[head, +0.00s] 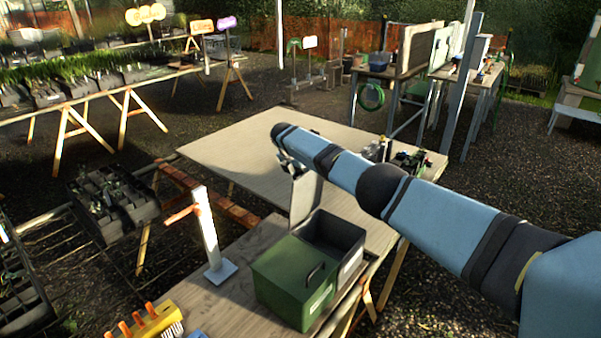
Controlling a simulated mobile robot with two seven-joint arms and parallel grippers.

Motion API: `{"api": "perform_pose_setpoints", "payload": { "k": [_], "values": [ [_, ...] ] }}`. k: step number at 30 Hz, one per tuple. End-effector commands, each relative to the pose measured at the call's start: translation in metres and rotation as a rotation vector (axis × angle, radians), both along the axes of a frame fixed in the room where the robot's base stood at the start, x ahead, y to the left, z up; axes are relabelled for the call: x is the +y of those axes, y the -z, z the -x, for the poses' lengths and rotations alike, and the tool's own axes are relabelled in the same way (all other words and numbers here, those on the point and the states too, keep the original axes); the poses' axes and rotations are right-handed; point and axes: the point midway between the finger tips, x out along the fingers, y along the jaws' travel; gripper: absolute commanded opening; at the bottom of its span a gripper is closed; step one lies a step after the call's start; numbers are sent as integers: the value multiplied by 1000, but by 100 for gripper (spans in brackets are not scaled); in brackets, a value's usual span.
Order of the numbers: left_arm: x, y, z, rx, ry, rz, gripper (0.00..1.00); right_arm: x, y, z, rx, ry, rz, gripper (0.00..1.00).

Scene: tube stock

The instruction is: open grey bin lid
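The grey bin (349,262) stands on the near wooden table, directly behind the green bin. Its top is open and its dark inside shows. A grey panel, which looks like its lid (305,196), stands nearly upright at the bin's far left side. My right arm reaches in from the right, over the far table. My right gripper (288,163) is at its end, small and dark, close to the top of the upright lid. I cannot tell whether it touches the lid or whether its fingers are open. My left gripper is not in view.
The green bin (290,287) has a shut lid with a dark handle. A white post on a base (208,235) stands to its left, and a yellow rack (150,322) lies at the front left. The larger pale table (235,150) is mostly bare; small items sit at its right.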

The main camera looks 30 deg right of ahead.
Motion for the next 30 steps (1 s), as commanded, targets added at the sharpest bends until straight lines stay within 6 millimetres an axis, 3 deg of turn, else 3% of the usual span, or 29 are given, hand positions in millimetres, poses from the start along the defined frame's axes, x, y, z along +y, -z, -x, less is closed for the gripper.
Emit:
{"api": "perform_pose_setpoints", "payload": {
  "k": [9, 14, 30],
  "values": [
    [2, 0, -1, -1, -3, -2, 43, 1, -2, 0, -2, -1, -1, 34],
    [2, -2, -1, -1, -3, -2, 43, 5, -15, 0, -3, -2, -1, 34],
    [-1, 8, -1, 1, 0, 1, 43, 47, -113, 7, -3, 0, -1, 34]
  ]
}}
